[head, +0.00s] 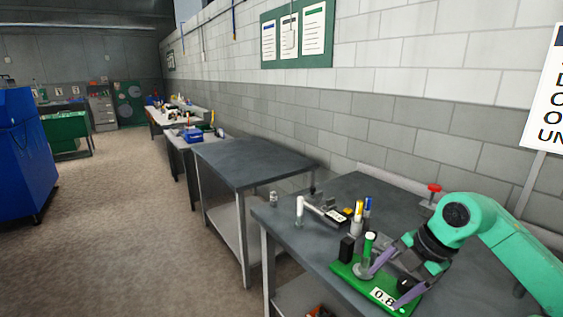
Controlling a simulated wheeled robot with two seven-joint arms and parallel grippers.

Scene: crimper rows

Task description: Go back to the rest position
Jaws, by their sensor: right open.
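My right arm comes in from the right edge over the near grey bench. My right gripper (381,290) has two purple fingers spread apart, with no object seen held between them. The fingers are low over a green base plate (342,268) with a white label reading 0.8 (383,296). A green-topped upright piece (369,246) stands at the plate, close to one finger. Whether the fingers touch the plate or the piece, I cannot tell. My left gripper is out of view.
The near bench (291,229) also holds a black block (346,248), a cup of pens (357,226), a white upright cylinder (299,209) and a red knob (434,188). A second bench (250,163) is bare on top. Open floor (120,230) lies left.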

